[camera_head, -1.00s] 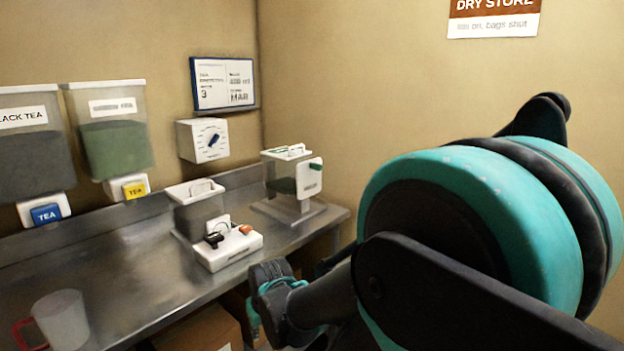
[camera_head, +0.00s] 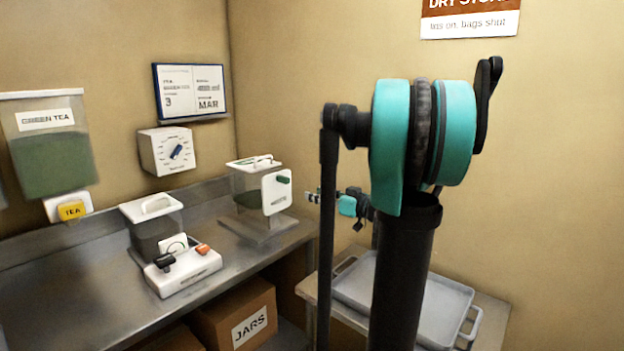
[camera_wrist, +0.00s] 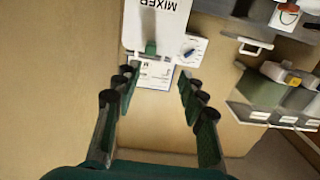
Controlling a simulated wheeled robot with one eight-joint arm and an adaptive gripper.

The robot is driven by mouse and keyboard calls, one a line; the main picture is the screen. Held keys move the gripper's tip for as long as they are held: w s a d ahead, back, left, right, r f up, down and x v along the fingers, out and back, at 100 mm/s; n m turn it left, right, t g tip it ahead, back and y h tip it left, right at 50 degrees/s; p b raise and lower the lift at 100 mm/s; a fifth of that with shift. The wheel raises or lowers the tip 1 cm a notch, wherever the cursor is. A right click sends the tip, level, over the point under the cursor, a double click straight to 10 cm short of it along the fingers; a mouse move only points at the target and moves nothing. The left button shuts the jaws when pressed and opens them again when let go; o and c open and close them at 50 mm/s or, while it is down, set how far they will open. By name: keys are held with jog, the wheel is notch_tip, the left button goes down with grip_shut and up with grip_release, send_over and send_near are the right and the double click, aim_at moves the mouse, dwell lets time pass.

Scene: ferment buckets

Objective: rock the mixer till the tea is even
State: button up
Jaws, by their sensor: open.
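The mixer (camera_head: 238,187) is a clear box with a white lid and dark green tea in its lower part. It stands at the right end of the steel counter. A white panel (camera_head: 268,198) with a green lever (camera_head: 284,180) faces right. In the wrist view the mixer panel (camera_wrist: 165,14) reads MIXER upside down, and its green lever (camera_wrist: 150,48) shows ahead of my fingers. My gripper (camera_head: 312,197) is open and empty, a short way right of the lever and apart from it. In the wrist view its fingers (camera_wrist: 155,78) are spread. How evenly the tea is mixed cannot be told.
A lidded box on a white base (camera_head: 185,270) with black and orange controls stands left of the mixer. A dial box (camera_head: 168,150) and a green tea dispenser (camera_head: 48,150) hang on the wall. A grey tray (camera_head: 440,300) lies at right; a JARS carton (camera_head: 240,312) is below.

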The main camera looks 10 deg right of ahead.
aim_at(289, 181)
jog(key=shift+t, duration=0.3)
jog(key=x, duration=1.1)
jog(key=w+d+x, duration=0.1)
jog(key=x, duration=0.4)
jog(key=shift+w+a+r, duration=0.1)
jog(key=shift+w+r, duration=0.2)
jog(key=shift+r, duration=0.05)
jog(key=shift+c, duration=0.6)
grip_shut()
